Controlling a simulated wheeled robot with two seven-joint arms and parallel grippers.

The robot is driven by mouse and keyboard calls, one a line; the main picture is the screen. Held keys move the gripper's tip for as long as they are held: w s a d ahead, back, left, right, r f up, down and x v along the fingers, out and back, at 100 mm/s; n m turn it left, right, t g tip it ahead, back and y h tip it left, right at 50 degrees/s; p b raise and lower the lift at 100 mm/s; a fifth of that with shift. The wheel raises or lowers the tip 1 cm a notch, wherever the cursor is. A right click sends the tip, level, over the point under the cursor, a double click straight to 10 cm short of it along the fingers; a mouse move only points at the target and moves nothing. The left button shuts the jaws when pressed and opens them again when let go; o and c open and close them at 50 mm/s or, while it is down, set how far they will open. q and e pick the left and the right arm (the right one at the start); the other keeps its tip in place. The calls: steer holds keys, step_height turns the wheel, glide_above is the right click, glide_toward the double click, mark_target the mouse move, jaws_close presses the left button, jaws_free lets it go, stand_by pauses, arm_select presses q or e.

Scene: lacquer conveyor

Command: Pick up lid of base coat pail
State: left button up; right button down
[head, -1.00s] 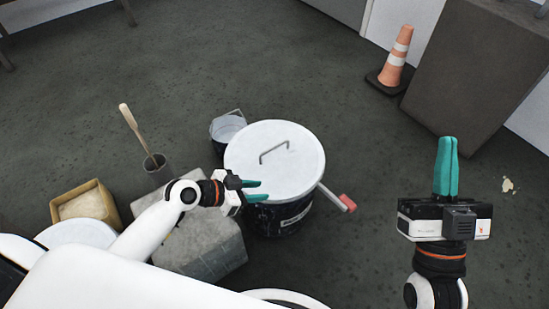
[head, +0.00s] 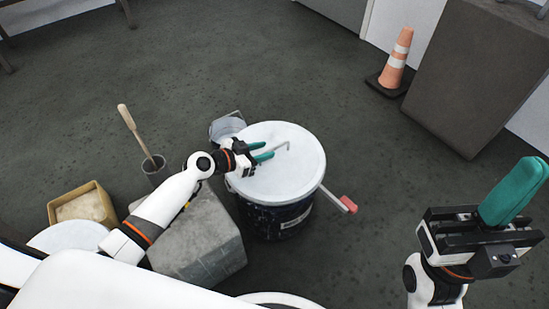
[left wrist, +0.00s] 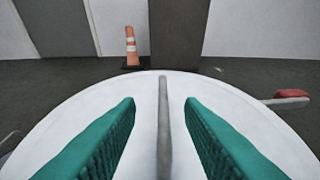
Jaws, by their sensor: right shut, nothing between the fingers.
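The white round lid (head: 302,158) sits on the dark base coat pail (head: 275,220). A thin grey bar handle (head: 284,147) stands on top of the lid. My left gripper (head: 268,151) is over the lid at the handle, with its teal fingers apart. In the left wrist view the handle (left wrist: 163,125) runs between the open fingers of my left gripper (left wrist: 160,105), with a gap on each side. The lid (left wrist: 150,90) fills the lower part of that view. My right gripper (head: 515,190) is shut and empty at the right, away from the pail.
A red-ended tool (head: 348,204) sticks out at the pail's right side. A grey block (head: 205,240), a cup with a wooden-handled stick (head: 128,118) and a tan box (head: 85,205) stand left. An orange cone (head: 396,62) stands far back.

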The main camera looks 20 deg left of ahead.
mark_target(274, 149)
arm_select(q)
steer(key=b+x, duration=0.1)
steer(key=x, duration=0.3)
steer(key=shift+w+d+f, duration=0.15)
steer(key=shift+d+f, duration=0.05)
steer(key=shift+d, duration=0.15)
jaws_close()
